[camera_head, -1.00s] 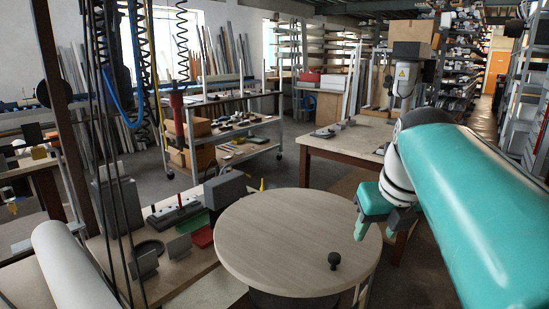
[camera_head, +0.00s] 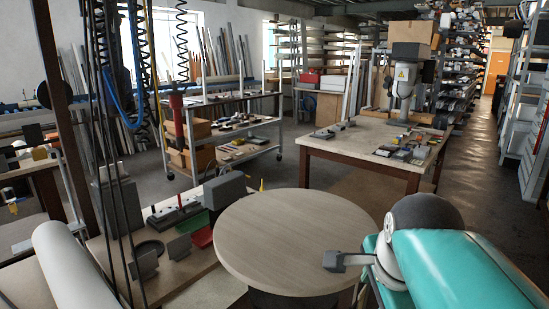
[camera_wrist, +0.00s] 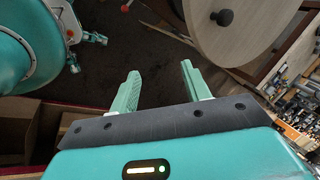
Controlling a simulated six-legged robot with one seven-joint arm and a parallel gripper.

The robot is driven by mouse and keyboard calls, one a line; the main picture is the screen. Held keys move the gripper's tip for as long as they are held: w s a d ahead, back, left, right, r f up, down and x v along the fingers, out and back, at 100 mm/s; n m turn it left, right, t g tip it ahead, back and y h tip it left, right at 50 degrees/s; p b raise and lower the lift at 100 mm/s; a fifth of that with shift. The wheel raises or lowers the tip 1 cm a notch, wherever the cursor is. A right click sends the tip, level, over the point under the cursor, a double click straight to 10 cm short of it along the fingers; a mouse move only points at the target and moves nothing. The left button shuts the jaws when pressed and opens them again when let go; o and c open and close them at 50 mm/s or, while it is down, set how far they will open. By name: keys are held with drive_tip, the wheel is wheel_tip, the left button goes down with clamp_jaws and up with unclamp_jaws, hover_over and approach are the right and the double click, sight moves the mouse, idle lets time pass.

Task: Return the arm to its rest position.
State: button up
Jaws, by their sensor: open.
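My teal arm (camera_head: 450,265) is folded low at the right of the head view, beside the round table. My gripper (camera_wrist: 162,85) shows in the wrist view with its two pale green fingers spread apart and nothing between them. Dark floor lies beyond the fingers. In the head view a dark grey part of my wrist reaches over the table's right edge; the fingers cannot be made out there.
The round wooden table (camera_head: 275,235) stands close by; its black knob (camera_wrist: 222,17) shows in the wrist view. A workbench (camera_head: 345,150) with small parts and a press stands behind. A low bench (camera_head: 165,275) with fixtures is at left. The right aisle is clear.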

drive_tip(key=s+f+n, duration=0.6)
drive_tip(key=f+n, duration=0.2)
drive_tip(key=n, duration=0.8)
drive_tip(key=shift+a+n+t, duration=0.3)
drive_tip(key=shift+a, duration=0.15)
drive_tip(key=shift+s, duration=0.1)
